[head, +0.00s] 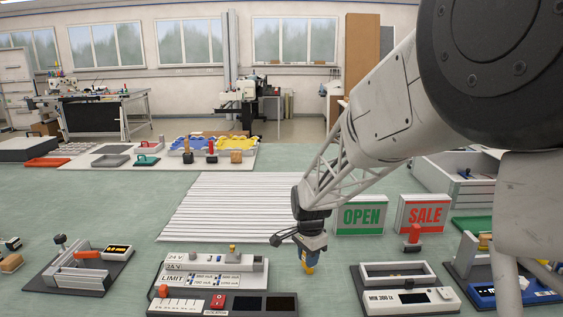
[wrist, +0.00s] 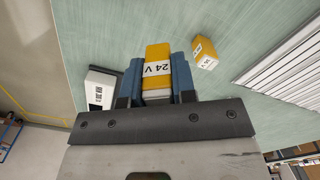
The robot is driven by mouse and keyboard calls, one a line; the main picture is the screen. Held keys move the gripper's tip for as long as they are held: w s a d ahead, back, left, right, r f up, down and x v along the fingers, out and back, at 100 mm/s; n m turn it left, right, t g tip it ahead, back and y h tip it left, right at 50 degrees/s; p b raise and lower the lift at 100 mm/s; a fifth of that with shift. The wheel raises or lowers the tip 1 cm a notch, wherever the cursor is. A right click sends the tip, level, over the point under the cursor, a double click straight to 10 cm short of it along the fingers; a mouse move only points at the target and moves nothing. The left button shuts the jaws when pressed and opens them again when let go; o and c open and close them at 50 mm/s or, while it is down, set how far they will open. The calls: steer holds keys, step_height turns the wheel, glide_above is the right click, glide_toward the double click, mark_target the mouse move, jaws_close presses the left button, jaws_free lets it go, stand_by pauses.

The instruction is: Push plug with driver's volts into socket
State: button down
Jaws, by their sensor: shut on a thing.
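My gripper (head: 309,265) is shut on a yellow plug (wrist: 157,72) marked 24 V, held between its blue fingers. In the head view the plug's yellow end (head: 309,268) points down, to the right of the white panel (head: 259,265). This panel has rows of labels, including 24 V and LIMIT; its socket openings are too small to make out. A second yellow plug (wrist: 205,52) shows in the wrist view, its marking hard to read. A white driver box (head: 397,298) with a printed label, seemingly ending in 24, lies in a frame to the right.
OPEN (head: 361,215) and SALE (head: 423,214) signs stand behind the driver box. A red switch (head: 218,301) is on the dark-topped unit in front of the panel. A white slatted sheet (head: 235,205) lies behind. A fixture (head: 75,280) sits at left. Green table between is clear.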

steer(key=w+d+r+n, duration=0.4)
steer(key=w+d+n, duration=0.1)
steer(key=w, duration=0.5)
steer(key=w+d+r+n, duration=0.4)
steer(key=w+d+n, duration=0.1)
steer(key=w, duration=0.5)
steer(key=shift+w+d+r+n, duration=0.25)
steer(key=shift+w+r+n, duration=0.15)
steer(key=shift+n, duration=0.3)
steer(key=shift+a, duration=0.15)
steer(key=s+a+f, duration=0.2)
steer(key=s+a, duration=0.2)
steer(key=a, duration=0.4)
steer(key=s+a+f, duration=0.2)
steer(key=s+a, duration=0.2)
steer(key=a, duration=0.5)
steer(key=s+a+f, duration=0.2)
steer(key=s+a, duration=0.2)
steer(key=a, duration=0.4)
steer(key=shift+a+f, duration=0.25)
steer(key=shift+f, duration=0.1)
steer(key=shift+f, duration=0.1)
steer(key=shift+f, duration=2.8)
